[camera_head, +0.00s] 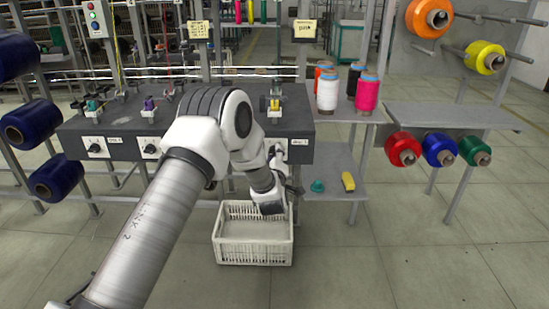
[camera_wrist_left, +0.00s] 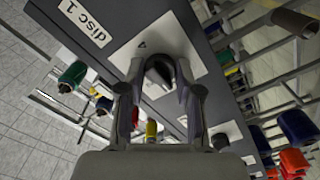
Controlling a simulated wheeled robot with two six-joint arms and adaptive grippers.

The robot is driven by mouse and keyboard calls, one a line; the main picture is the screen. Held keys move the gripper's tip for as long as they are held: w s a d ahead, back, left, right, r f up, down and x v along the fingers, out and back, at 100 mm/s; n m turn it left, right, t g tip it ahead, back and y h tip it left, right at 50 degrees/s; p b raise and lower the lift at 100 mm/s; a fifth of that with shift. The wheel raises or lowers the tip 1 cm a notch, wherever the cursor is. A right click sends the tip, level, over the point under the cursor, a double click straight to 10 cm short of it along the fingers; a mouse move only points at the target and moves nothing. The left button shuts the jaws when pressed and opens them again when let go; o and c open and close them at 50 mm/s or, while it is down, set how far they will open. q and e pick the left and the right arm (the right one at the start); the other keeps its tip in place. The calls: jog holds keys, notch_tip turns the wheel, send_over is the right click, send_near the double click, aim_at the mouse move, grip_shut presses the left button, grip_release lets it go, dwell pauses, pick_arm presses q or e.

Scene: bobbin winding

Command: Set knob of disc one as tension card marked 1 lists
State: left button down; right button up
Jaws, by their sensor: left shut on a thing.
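The knob of disc one (camera_wrist_left: 158,70) is dark and sits on a white dial plate (camera_wrist_left: 128,52) beside a label reading "disc 1" (camera_wrist_left: 84,22). My left gripper (camera_wrist_left: 158,80) is shut on this knob, one finger on each side. In the head view my left arm reaches the right end of the grey machine box (camera_head: 220,125), and the arm hides the knob there. Two yellowish cards, a left one (camera_head: 198,29) and a right one (camera_head: 303,28), hang above the box; their small writing is unreadable. The knob's exact pointer setting is unclear. My right gripper is not in view.
A white crate (camera_head: 252,256) stands on the floor below the box. Other knobs (camera_head: 95,148) are on the box's left front. Cones of thread (camera_head: 327,92) stand on a shelf at right, with colored spools (camera_head: 404,148) beyond. Open floor lies at front right.

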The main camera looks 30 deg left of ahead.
pick_arm(q)
jog(key=c, duration=0.8)
grip_release()
jog(key=shift+o, duration=0.2)
jog(key=v, duration=1.2)
